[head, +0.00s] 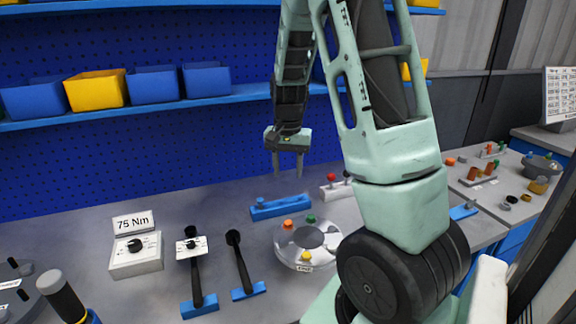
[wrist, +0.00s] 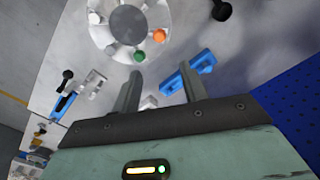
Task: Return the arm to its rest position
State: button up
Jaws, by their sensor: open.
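My gripper (head: 288,165) hangs from my raised arm above the back of the workbench, with its fingers pointing down. Its two fingers are apart and nothing is between them. In the wrist view my gripper (wrist: 160,90) also shows open and empty. The flanged shell (head: 290,248), a round pale part with a central hole and coloured caps, sits on the bench in front of and below the gripper. It also shows at the top of the wrist view (wrist: 97,30). A blue holder (head: 280,207) lies on the bench below the gripper, apart from it.
A torque box marked 75 Nm (head: 135,258) and two black-handled tools (head: 196,270) (head: 240,262) stand left on the bench. A shelf (head: 230,95) with blue and yellow bins (head: 96,90) runs along the back. A side table (head: 500,190) with small parts is at right.

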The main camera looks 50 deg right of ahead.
jog(key=shift+r, duration=0.6)
jog(key=a+r+n+y, duration=0.1)
jog(key=a+n, duration=0.8)
jog(key=a, duration=1.6)
jog(key=s+a+n, duration=1.1)
jog(key=s+a, duration=0.5)
jog(key=s, duration=0.1)
jog(key=shift+s+r, duration=0.2)
jog(key=shift+s, duration=0.15)
